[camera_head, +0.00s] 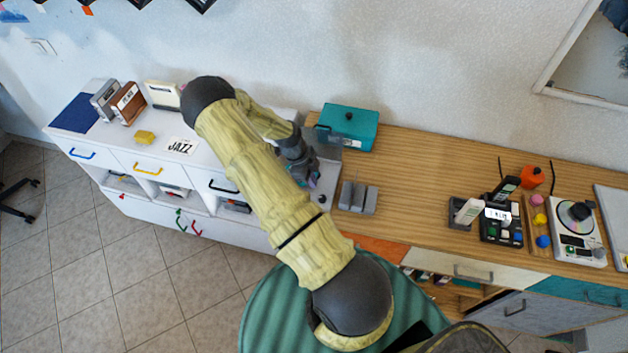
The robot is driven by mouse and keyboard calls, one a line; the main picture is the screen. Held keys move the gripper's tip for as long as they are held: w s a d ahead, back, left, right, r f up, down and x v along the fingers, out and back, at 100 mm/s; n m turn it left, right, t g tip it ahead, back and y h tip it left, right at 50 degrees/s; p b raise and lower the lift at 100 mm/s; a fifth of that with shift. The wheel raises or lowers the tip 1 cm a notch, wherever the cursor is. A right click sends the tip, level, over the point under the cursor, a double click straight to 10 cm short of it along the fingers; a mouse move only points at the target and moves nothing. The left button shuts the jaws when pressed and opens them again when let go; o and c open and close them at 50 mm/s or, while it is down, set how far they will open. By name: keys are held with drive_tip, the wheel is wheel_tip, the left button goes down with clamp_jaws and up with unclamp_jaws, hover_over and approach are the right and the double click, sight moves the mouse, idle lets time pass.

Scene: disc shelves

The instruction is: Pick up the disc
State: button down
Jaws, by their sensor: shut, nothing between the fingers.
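My gripper (312,186) is shut and empty over the joint between the white cabinet and the wooden counter, far to the left of that disc. My arm and wrist cover part of the surface around it, so the fingertips show only in part. A grey slotted holder (358,198) stands just right of my gripper, apart from it as far as I can tell.
A teal box (348,127) stands behind the slotted holder. Phones on dark bases (502,226) and an orange bottle (532,177) stand left of the player. The counter middle is clear.

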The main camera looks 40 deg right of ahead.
drive_tip(key=shift+r, duration=0.1)
drive_tip(key=p+v, duration=0.6)
drive_tip(key=v, duration=0.4)
